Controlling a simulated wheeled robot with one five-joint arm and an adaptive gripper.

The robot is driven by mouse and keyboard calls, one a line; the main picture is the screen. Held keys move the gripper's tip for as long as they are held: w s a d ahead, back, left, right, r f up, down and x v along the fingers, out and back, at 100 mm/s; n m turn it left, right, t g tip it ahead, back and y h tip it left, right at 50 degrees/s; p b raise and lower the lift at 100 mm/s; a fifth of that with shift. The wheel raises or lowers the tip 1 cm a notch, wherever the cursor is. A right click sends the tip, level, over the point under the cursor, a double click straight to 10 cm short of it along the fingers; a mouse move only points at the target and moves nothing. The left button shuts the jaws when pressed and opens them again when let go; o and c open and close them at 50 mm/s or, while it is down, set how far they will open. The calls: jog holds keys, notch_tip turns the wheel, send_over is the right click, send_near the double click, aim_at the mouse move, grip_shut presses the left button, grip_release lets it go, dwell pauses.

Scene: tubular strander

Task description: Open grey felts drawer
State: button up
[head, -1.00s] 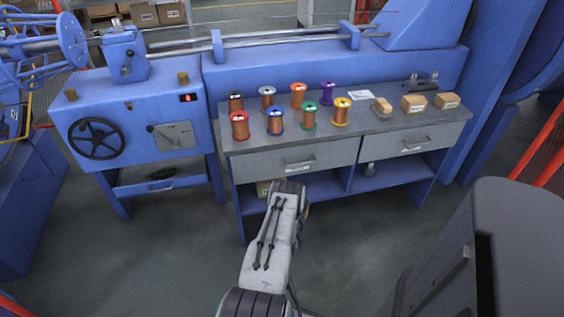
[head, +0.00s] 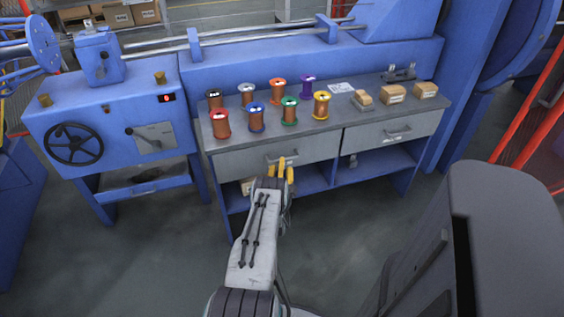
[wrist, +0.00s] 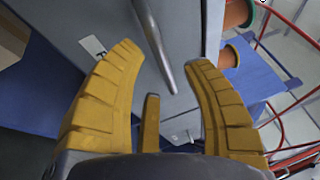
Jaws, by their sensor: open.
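The left grey drawer (head: 240,159) under the worktop is shut, with a bar handle (head: 283,157) on its front. My gripper (head: 282,167) is open, its yellow fingers just in front of this handle. In the wrist view, the handle (wrist: 155,45) lies ahead and between the spread fingers of my gripper (wrist: 165,54), which have not closed on it. A white label (wrist: 93,46) on the drawer front is partly hidden by the left finger, so its full wording cannot be read.
A second grey drawer (head: 385,132), also shut, is to the right. Copper wire spools (head: 257,118) and small cardboard boxes (head: 393,94) stand on the worktop (head: 335,120). A blue machine with a black handwheel (head: 73,144) is to the left. Open floor lies in front.

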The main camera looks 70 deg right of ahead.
jog(key=shift+b+x, duration=0.3)
jog(key=shift+x, duration=1.15)
grip_shut()
